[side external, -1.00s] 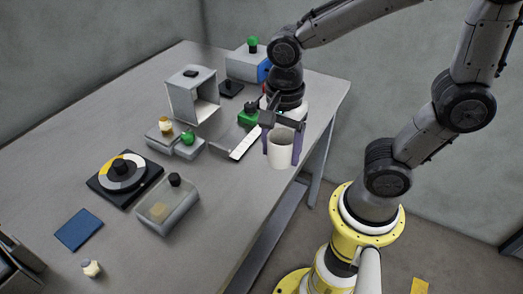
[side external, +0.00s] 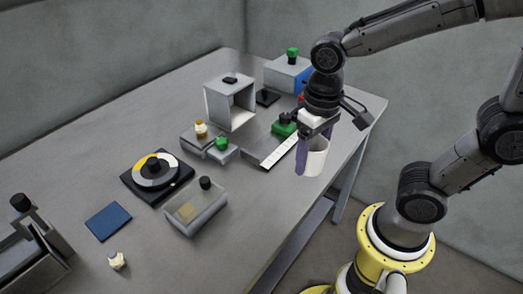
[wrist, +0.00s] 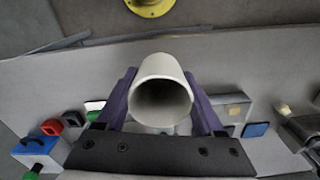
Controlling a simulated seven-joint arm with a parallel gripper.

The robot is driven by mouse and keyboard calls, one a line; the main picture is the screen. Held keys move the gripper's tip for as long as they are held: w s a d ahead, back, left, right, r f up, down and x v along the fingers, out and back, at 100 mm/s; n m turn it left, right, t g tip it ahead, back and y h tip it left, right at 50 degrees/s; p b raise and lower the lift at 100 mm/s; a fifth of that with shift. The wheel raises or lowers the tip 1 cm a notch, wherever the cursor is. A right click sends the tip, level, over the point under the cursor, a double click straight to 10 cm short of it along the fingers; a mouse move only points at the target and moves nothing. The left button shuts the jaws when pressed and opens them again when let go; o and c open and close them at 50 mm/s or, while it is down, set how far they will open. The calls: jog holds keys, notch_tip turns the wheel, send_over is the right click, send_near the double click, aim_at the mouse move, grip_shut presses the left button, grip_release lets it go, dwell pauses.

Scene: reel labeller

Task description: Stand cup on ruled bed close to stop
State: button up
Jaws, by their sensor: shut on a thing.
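A white cup (side external: 316,160) is held upright between the purple fingers of my gripper (side external: 313,152). In the wrist view the cup (wrist: 160,92) shows its round open mouth, with a finger against each side. The ruled bed (side external: 278,152), a pale strip with marks on a grey plate, lies just left of the cup in the side view. The cup is beside the strip, near the table's front edge; its height above the table is hard to judge. A green block (side external: 284,130) sits by the strip's far end; I cannot tell whether it is the stop.
A grey open-fronted housing (side external: 230,103) stands behind the bed. A blue box (side external: 288,75) stands at the back.

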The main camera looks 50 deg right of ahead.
jog(key=n, duration=0.2)
jog(key=w+n, duration=0.1)
jog(key=n, duration=0.1)
jog(key=d+n, duration=0.1)
jog(key=n, duration=0.1)
jog(key=shift+w+r+n, duration=0.2)
jog(key=shift+w+n, duration=0.1)
jog(key=shift+w, duration=0.05)
jog(key=w+d+n, duration=0.1)
jog(key=w+n, duration=0.1)
jog(key=n, duration=0.7)
send_over(259, 153)
notch_tip(259, 153, down, 10)
jog(key=shift+s, duration=0.1)
jog(key=shift+w+f, duration=0.2)
jog(key=shift+f, duration=1.5)
jog(key=shift+f, duration=0.25)
